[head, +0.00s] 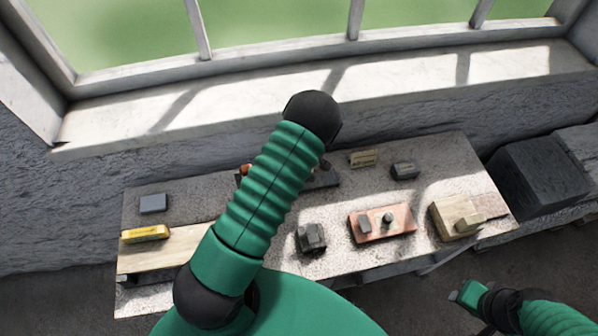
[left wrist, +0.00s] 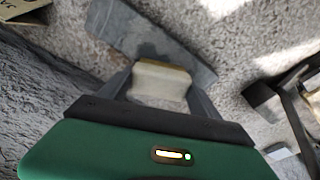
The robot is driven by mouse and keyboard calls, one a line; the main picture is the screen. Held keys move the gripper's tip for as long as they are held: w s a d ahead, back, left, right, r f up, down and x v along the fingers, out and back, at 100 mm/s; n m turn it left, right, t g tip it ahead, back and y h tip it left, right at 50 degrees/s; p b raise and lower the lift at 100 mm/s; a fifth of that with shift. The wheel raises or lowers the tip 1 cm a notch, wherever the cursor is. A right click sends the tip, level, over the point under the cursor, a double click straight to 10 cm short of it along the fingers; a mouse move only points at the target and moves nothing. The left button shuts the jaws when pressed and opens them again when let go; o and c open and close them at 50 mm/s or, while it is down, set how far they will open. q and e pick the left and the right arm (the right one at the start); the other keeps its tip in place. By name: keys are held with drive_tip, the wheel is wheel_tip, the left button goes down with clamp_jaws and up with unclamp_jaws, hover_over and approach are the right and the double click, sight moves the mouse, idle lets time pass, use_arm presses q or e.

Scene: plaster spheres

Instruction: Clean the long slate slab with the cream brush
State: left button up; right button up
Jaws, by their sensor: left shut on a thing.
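The long slate slab (head: 325,179) lies on the speckled bench, dark grey and partly hidden behind my left arm in the head view. In the left wrist view the slab (left wrist: 150,40) runs diagonally under the gripper. My left gripper (left wrist: 160,88) is shut on the cream brush (left wrist: 160,80), a pale block between its two dark fingers. The brush overlaps the slab's near part in that view; I cannot tell whether it touches. In the head view my arm hides the left gripper and brush. My right gripper (head: 468,294) is off the bench's front edge at lower right; its jaws are unclear.
A red tray (head: 402,233) with small items, a dark block (head: 311,238) and a wooden block (head: 455,217) stand on the right half. A small card (head: 363,158) and grey block (head: 404,171) are behind. A yellow item (head: 145,233) and blue-grey block (head: 153,203) are left.

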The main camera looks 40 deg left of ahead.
use_arm(q)
drive_tip(key=shift+s+a+r, duration=0.1)
drive_tip(key=shift+s+a, duration=0.15)
drive_tip(key=shift+s, duration=0.4)
drive_tip(key=shift+s+a+p, duration=0.15)
drive_tip(key=shift+s+a, duration=0.1)
drive_tip(key=shift+s, duration=0.45)
drive_tip(key=shift+s+a+p, duration=0.15)
drive_tip(key=shift+s+a, duration=0.05)
drive_tip(key=shift+s, duration=0.45)
drive_tip(key=shift+w+d+b, duration=0.1)
drive_tip(key=shift+w+d, duration=0.15)
drive_tip(key=shift+w, duration=0.45)
drive_tip(key=shift+w+d+b, duration=0.15)
drive_tip(key=shift+w+d, duration=0.05)
drive_tip(key=shift+w, duration=0.45)
drive_tip(key=shift+w+d+b, duration=0.1)
drive_tip(key=shift+w+d, duration=0.15)
drive_tip(key=shift+w, duration=0.45)
drive_tip(key=shift+s+a+r+p, duration=0.3)
drive_tip(key=shift+s+r+p, duration=0.35)
drive_tip(key=shift+s+p, duration=0.15)
drive_tip(key=shift+s, duration=0.2)
drive_tip(key=shift+f, duration=0.25)
drive_tip(key=shift+f+b, duration=0.55)
drive_tip(key=shift+b, duration=0.1)
